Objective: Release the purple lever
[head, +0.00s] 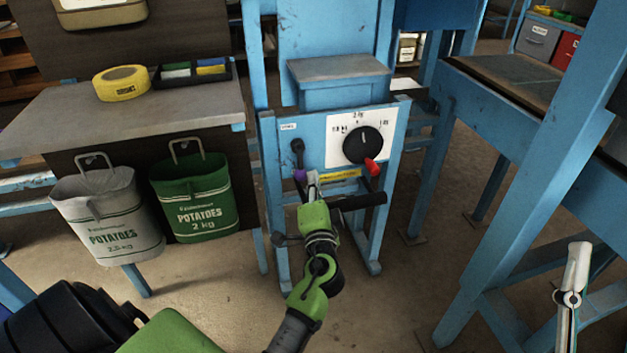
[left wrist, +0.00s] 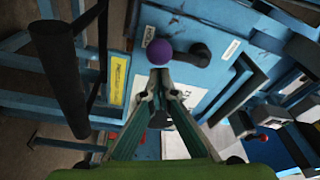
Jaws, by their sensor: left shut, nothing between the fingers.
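The purple lever is a dark arm on the left of the blue panel (head: 312,135), with a purple knob (head: 299,174) at its lower end, so it hangs down. In the left wrist view the round purple knob (left wrist: 159,51) sits just beyond my fingertips. My left gripper (head: 313,178) is shut and empty, right beside the knob. I cannot tell whether the fingertips touch it.
A black dial (head: 361,145) with a red-tipped pointer is on the panel's right. A black bar handle (head: 358,201) sticks out below it. A white sack (head: 108,218) and a green potato sack (head: 195,197) hang at the left. A blue bench (head: 500,110) stands right.

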